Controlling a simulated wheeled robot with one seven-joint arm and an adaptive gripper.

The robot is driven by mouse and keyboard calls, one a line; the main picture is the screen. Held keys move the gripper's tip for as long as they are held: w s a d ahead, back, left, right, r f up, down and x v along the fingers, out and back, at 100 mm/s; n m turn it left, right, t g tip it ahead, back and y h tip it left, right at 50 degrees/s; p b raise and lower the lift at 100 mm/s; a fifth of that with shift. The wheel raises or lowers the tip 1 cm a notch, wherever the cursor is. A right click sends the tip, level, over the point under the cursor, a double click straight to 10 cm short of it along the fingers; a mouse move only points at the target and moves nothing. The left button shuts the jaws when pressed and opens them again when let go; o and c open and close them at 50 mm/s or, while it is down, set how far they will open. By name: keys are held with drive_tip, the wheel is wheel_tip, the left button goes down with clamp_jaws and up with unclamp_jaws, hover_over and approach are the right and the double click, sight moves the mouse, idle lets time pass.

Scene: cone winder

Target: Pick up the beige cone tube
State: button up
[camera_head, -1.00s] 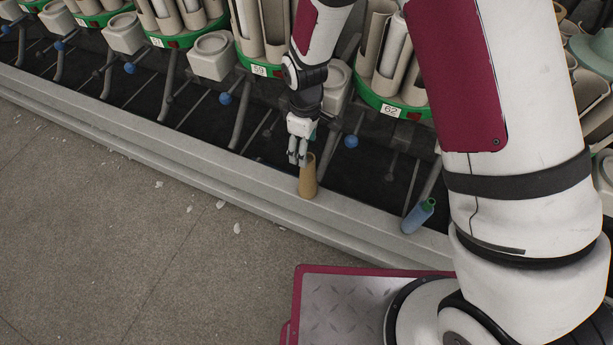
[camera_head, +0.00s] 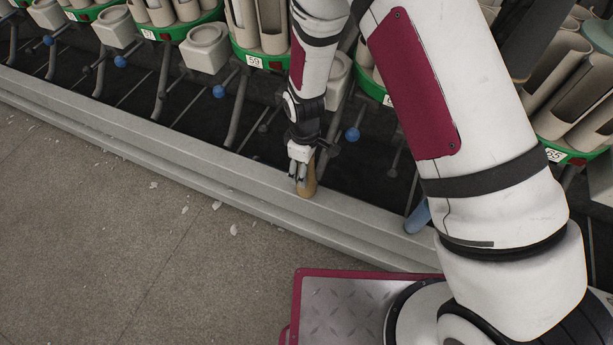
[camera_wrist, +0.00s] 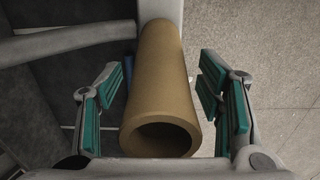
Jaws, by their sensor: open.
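The beige cone tube (camera_head: 308,184) stands on the grey ledge (camera_head: 239,176) of the winding machine. My gripper (camera_head: 298,177) is at the tube, partly covering it in the head view. In the wrist view the tube (camera_wrist: 163,90) lies between the two teal-padded fingers (camera_wrist: 160,105), its open hollow end toward the camera. The fingers are open, with a gap visible on both sides of the tube.
A blue tube (camera_head: 418,216) stands on the ledge to the right, partly hidden by my arm. Metal arms with blue knobs (camera_head: 352,134) and green-rimmed tube holders (camera_head: 257,62) rise behind. The floor (camera_head: 110,240) in front is mostly clear.

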drive_tip(key=shift+r, duration=0.1)
drive_tip(key=c, duration=1.1)
drive_tip(key=shift+c, duration=0.2)
